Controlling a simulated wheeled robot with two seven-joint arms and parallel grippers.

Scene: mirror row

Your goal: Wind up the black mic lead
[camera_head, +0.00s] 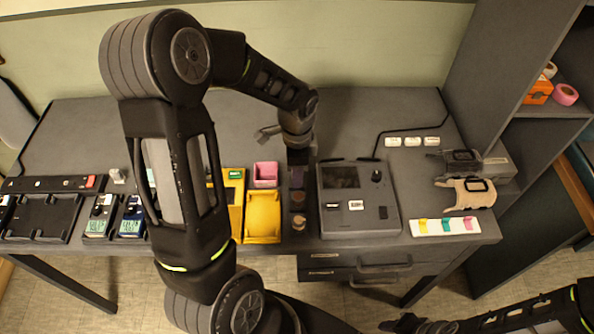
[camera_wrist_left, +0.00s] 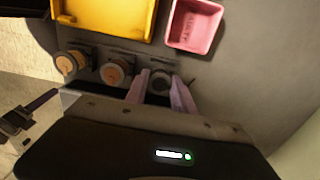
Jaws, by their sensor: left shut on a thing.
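A thin black lead (camera_head: 402,131) runs over the back right of the desk, from beside the grey console up toward the shelf; I cannot tell that it is the mic lead. My left gripper (camera_head: 298,160) is low over the back end of a dark rack (camera_head: 298,187), left of the console. In the left wrist view its two fingers (camera_wrist_left: 158,92) are shut on a round dark piece (camera_wrist_left: 160,80) in the rack's end place. Two similar round pieces with tan tops (camera_wrist_left: 114,72) stand beside it. My right gripper (camera_head: 405,324) is at the bottom edge, its jaws unclear.
The grey console (camera_head: 386,213) stands right of the rack. A yellow tray (camera_head: 263,216) and a pink bin (camera_head: 265,174) are to its left. White tags (camera_head: 412,141), a tan wrapped item (camera_head: 468,194) and a white strip (camera_head: 437,227) lie at right. The back middle desk is clear.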

